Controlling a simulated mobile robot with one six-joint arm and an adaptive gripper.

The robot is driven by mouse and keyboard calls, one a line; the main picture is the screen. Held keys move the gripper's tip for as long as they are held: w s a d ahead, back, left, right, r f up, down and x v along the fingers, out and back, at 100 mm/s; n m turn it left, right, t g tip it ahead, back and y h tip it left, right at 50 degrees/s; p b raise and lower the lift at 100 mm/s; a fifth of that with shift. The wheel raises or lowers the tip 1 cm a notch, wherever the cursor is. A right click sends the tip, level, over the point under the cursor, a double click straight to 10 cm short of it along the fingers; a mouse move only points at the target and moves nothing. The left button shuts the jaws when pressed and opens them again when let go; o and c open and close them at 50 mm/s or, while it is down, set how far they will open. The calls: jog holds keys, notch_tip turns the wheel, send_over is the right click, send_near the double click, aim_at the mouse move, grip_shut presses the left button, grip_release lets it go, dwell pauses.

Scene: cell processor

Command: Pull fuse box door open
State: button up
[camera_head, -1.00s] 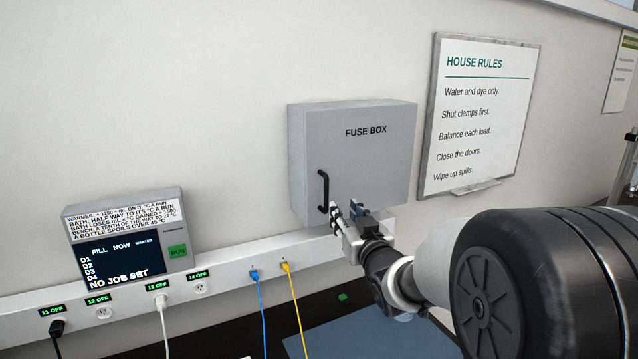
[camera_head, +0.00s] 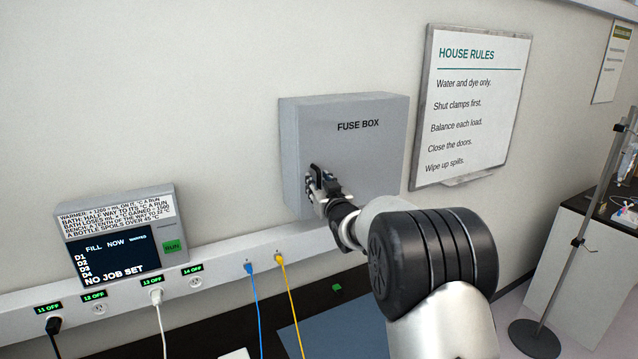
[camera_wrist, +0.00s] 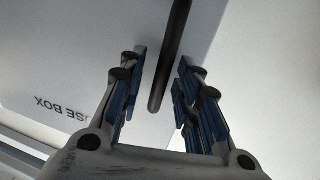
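The grey fuse box (camera_head: 362,140) is mounted on the wall, and its door looks shut in the head view. Its black bar handle (camera_head: 312,173) is on the left side of the door, partly hidden by my gripper (camera_head: 315,184). In the wrist view the handle (camera_wrist: 171,62) runs between the two blue-padded fingers of my gripper (camera_wrist: 160,85). The fingers are open, with a visible gap on each side of the handle. The fuse box door (camera_wrist: 75,55) fills much of the wrist view behind them.
A rail of outlets (camera_head: 215,258) runs along the wall below the box, with blue and yellow cables plugged in. A display unit (camera_head: 120,236) stands at the left. A House Rules board (camera_head: 470,105) hangs to the right. A stand pole (camera_head: 580,230) is at far right.

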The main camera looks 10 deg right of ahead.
jog(key=shift+c, duration=0.5)
grip_shut()
